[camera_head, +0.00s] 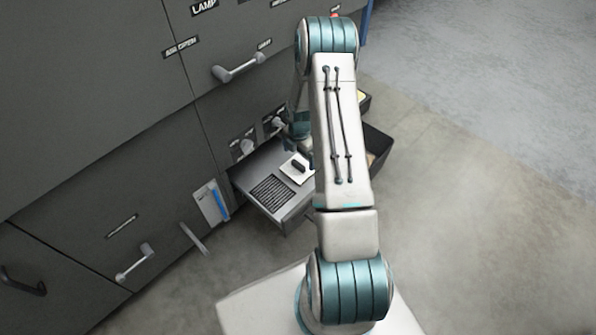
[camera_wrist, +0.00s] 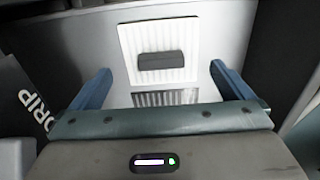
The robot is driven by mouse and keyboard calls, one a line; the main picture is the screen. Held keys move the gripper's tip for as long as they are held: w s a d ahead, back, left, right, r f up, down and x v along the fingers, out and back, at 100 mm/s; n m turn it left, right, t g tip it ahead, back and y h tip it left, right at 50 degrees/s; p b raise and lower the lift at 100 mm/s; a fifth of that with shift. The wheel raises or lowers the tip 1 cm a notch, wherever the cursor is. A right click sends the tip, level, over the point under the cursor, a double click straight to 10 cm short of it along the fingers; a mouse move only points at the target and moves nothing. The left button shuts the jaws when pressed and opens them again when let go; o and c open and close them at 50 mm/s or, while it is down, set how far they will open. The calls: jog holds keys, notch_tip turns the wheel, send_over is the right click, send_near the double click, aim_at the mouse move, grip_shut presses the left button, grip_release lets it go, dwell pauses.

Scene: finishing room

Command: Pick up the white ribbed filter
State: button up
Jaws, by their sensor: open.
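The white ribbed filter (camera_wrist: 188,38) is a flat white square with a dark block (camera_wrist: 161,60) on its face. In the wrist view it lies in the pulled-out grey drawer, ahead of my gripper (camera_wrist: 161,80) and between the lines of its two fingers. The blue fingers are apart, with nothing held between them. In the head view the filter (camera_head: 290,175) lies in the drawer (camera_head: 290,222), beside a dark slatted grille (camera_head: 272,193). My arm hides part of the drawer's right side and most of my gripper there.
Grey cabinets (camera_head: 90,90) with labels and handles rise on the left. Other open drawers or bins (camera_head: 378,142) stand just right of my arm. A panel lettered "DRIP" (camera_wrist: 30,110) is close on the left in the wrist view. Open floor (camera_head: 480,220) lies to the right.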

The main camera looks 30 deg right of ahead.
aim_at(298, 164)
jog(key=shift+s+a+f+b, duration=0.1)
jog(key=shift+f+b, duration=0.6)
jog(key=shift+f, duration=0.65)
jog(key=shift+s+a+f+b, duration=0.1)
jog(key=shift+f+b, duration=0.6)
jog(key=shift+f, duration=0.65)
jog(key=shift+w, duration=0.1)
jog(key=c, duration=0.6)
jog(key=shift+r, duration=0.15)
jog(key=shift+c, duration=0.2)
